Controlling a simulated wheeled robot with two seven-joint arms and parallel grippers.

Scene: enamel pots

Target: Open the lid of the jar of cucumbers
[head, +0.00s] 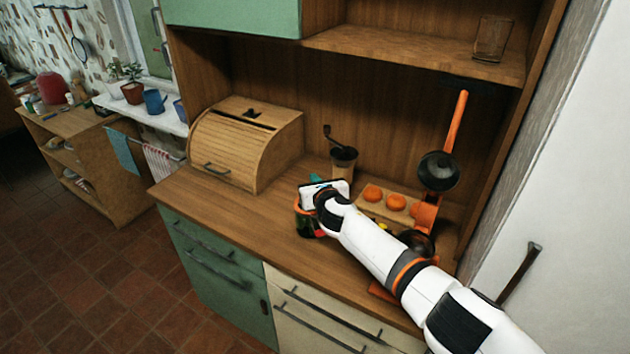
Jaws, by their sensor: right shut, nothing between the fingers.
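A dark jar-like container with green and orange on it (304,222) stands near the front edge of the wooden counter. It is probably the jar of cucumbers, but my right gripper covers much of it. My right gripper (324,197), white and black, is at the top of this container, shut with nothing held. Its fingertips are mostly hidden, and I cannot tell if they touch the container. The lid cannot be made out clearly. A small teal patch shows just behind the gripper. My left gripper is not in view.
Behind the gripper stands a coffee grinder (343,160). Two round orange things (396,203) sit on a board, right of it. A black pan with an orange handle (438,172) stands upright. A wooden bread box (240,145) is at left. The front-left counter (215,196) is clear.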

